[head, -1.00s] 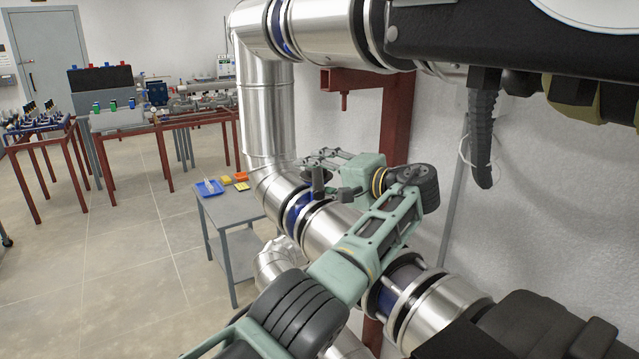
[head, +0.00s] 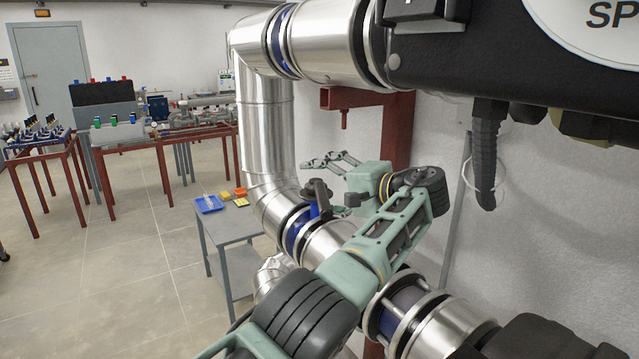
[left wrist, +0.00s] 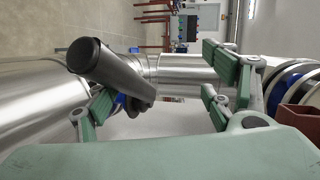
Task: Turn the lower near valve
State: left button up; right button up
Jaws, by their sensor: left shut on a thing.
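The valve has a blue body (head: 297,226) set in the silver lower pipe (head: 328,244) in the head view, with a dark handle (head: 318,192) on top. My left gripper (head: 335,180) is at this handle, its fingers on either side. In the left wrist view the handle (left wrist: 110,70) is a dark round-ended bar beside the left-hand green finger, and my left gripper (left wrist: 160,95) is shut on it, though its fingers stand well apart. The exact contact is hard to see. My right gripper is not in view.
A black body with a white label (head: 590,20) and a ribbed hose (head: 485,150) hang at upper right. A red steel frame (head: 398,130) stands behind the gripper. A small grey table (head: 230,222) holds coloured trays.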

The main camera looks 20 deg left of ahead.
pick_arm(q)
jog(key=r, duration=0.2)
jog(key=d, duration=0.1)
jog(key=shift+s+r, duration=0.25)
jog(key=shift+r, duration=0.15)
jog(key=shift+c, duration=0.4)
jog(key=shift+p+v, duration=0.5)
jog(key=shift+v, duration=0.6)
jog(key=shift+c, duration=0.4)
jog(key=shift+y, duration=0.3)
jog(key=s+d, duration=0.1)
jog(key=s+r+p, duration=0.1)
jog(key=s+d, duration=0.1)
jog(key=shift+d+r+p, duration=0.25)
jog(key=shift+d+p, duration=0.05)
jog(key=shift+c, duration=1.2)
jog(key=shift+d+f+p, duration=0.55)
jog(key=shift+d+p, duration=0.3)
jog(key=shift+p, duration=1.3)
jog(key=shift+s, duration=0.1)
jog(key=shift+c, duration=0.4)
